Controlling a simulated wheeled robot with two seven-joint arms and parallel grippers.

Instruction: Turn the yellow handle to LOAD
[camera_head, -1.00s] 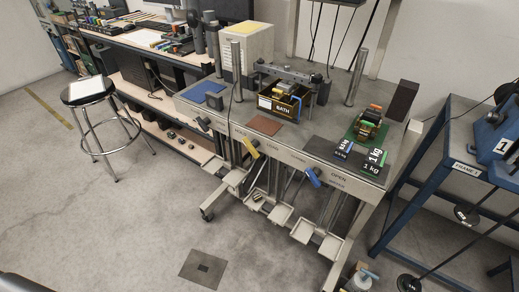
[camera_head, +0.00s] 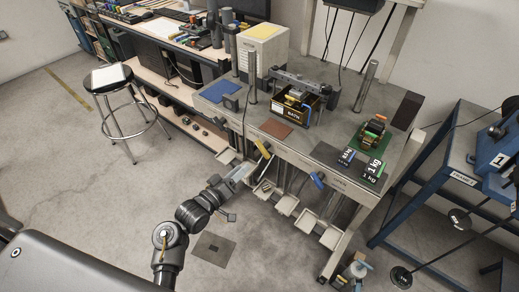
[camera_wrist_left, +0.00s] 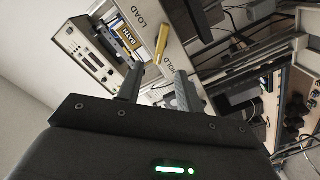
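The yellow handle (camera_head: 263,150) sticks out from the front panel of the grey bench in the head view. In the left wrist view a yellow piece (camera_wrist_left: 162,42) shows on the panel between the LOAD and HOLD labels, just beyond my fingertips. My right gripper is out of view.
A blue handle (camera_head: 317,180) sits farther right on the same panel. Small trays (camera_head: 287,205) hang below it. The BATH box (camera_head: 296,107) stands on the bench top. A stool (camera_head: 110,78) is at left and a blue frame (camera_head: 450,165) at right.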

